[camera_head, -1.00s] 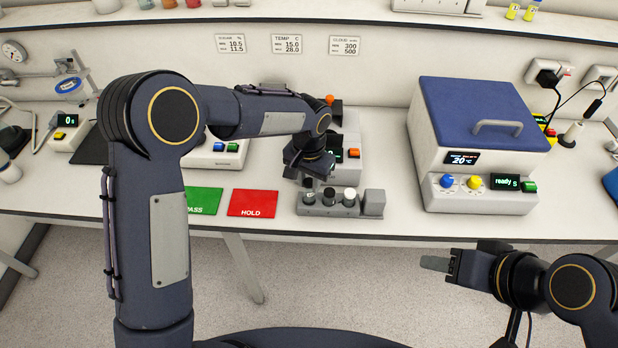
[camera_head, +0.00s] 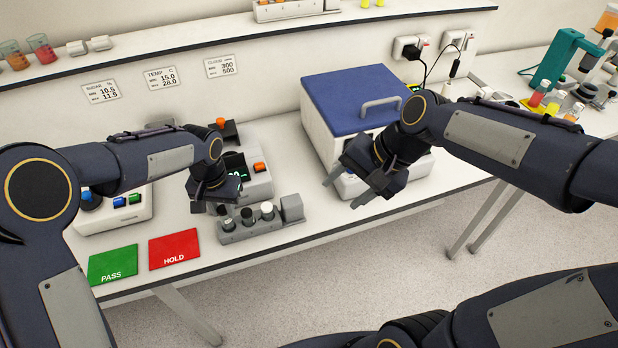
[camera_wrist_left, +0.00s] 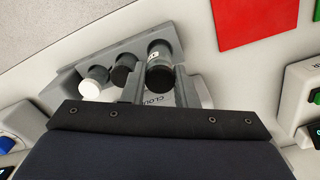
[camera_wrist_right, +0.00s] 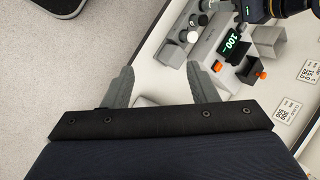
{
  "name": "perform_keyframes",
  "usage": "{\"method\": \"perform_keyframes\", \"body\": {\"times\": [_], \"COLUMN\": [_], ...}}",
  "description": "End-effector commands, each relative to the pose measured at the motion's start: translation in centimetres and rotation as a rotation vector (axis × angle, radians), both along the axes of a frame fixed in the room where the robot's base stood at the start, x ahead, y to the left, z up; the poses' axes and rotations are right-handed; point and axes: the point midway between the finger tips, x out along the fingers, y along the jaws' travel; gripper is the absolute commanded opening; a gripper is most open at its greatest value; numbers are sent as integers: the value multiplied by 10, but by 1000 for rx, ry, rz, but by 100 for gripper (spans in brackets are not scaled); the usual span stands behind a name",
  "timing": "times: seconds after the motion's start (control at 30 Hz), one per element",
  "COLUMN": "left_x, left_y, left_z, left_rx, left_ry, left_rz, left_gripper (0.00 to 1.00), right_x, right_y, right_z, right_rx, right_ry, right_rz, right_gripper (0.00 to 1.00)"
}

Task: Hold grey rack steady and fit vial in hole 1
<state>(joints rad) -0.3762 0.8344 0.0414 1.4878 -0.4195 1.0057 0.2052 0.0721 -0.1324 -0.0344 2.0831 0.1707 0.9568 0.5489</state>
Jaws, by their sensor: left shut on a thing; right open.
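The grey rack (camera_head: 252,232) stands near the bench's front edge, with a tall block (camera_head: 292,208) at its right end. A black-capped vial (camera_head: 228,224) is at the rack's left end; a dark vial (camera_head: 247,216) and a white-capped vial (camera_head: 267,211) stand beside it. My left gripper (camera_head: 212,207) is shut on the black-capped vial, which shows between its fingers in the left wrist view (camera_wrist_left: 160,68). Whether this vial sits in its hole is hidden. My right gripper (camera_head: 345,192) is open and empty, right of the rack, in front of the blue-lidded box.
The blue-lidded box (camera_head: 365,90) stands right of the rack. A meter with an orange button (camera_head: 259,167) stands behind the rack. Green PASS (camera_head: 112,264) and red HOLD (camera_head: 174,249) mats lie to the left. Bench surface between the rack and my right gripper is clear.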

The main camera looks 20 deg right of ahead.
Motion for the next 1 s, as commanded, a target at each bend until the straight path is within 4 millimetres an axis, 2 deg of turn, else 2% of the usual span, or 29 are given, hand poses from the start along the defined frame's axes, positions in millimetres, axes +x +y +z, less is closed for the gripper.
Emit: {"method": "perform_keyframes", "body": {"times": [0.03,0.2,0.3,0.43,0.63,1.0], "left_x": [0,0,0,0,0,0], "left_y": [0,0,0,0,0,0], "left_z": [0,0,0,0,0,0], "left_rx": [0,0,0,0,0,0], "left_ry": [0,0,0,0,0,0], "left_rz": [0,0,0,0,0,0], "left_gripper": [4,4,4,4,4,4], "right_x": [17,69,96,122,142,145], "right_y": [1,4,8,14,20,34], "right_z": [-8,-37,-61,-90,-119,-144], "right_rx": [28,120,160,197,224,227], "right_ry": [62,265,380,504,615,639], "right_rz": [-49,-246,-357,-475,-584,-606], "right_gripper": [53,53,53,53,53,53]}}
